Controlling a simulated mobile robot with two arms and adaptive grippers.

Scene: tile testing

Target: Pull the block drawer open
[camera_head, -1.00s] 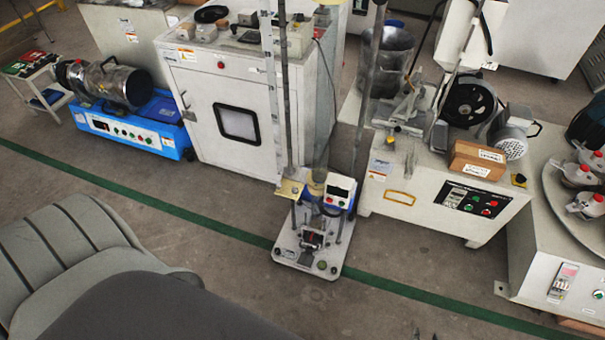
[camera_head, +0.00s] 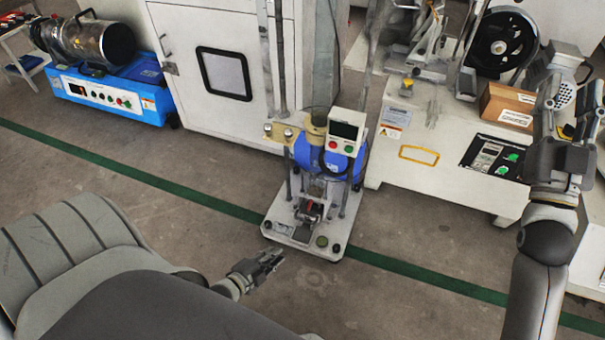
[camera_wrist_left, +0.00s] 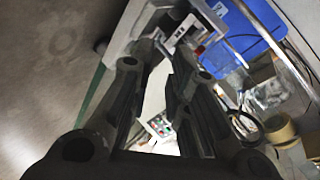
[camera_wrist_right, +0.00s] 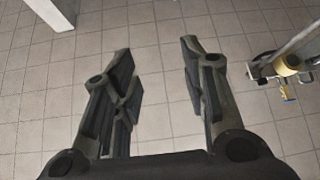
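No part is clearly marked as the block drawer. A white cabinet (camera_head: 450,176) on the right carries a brown block (camera_head: 508,106) on top. A yellow rectangular frame (camera_head: 418,155), possibly a handle, is on its front, which looks closed. My left gripper (camera_head: 268,262) is low in front of the small test stand (camera_head: 305,240), left of the cabinet and apart from the yellow frame. Its fingers are apart and empty in the left wrist view (camera_wrist_left: 165,45). My right gripper (camera_head: 568,105) is raised and overlaps the cabinet's right side in the picture. It is open and empty in the right wrist view (camera_wrist_right: 155,55).
The test stand has a display box (camera_head: 345,131) and a blue body, and stands on the floor close left of the cabinet. A larger white cabinet (camera_head: 200,110) and a blue machine (camera_head: 110,98) are further left. Floor in front of the green line (camera_head: 395,262) is mostly clear.

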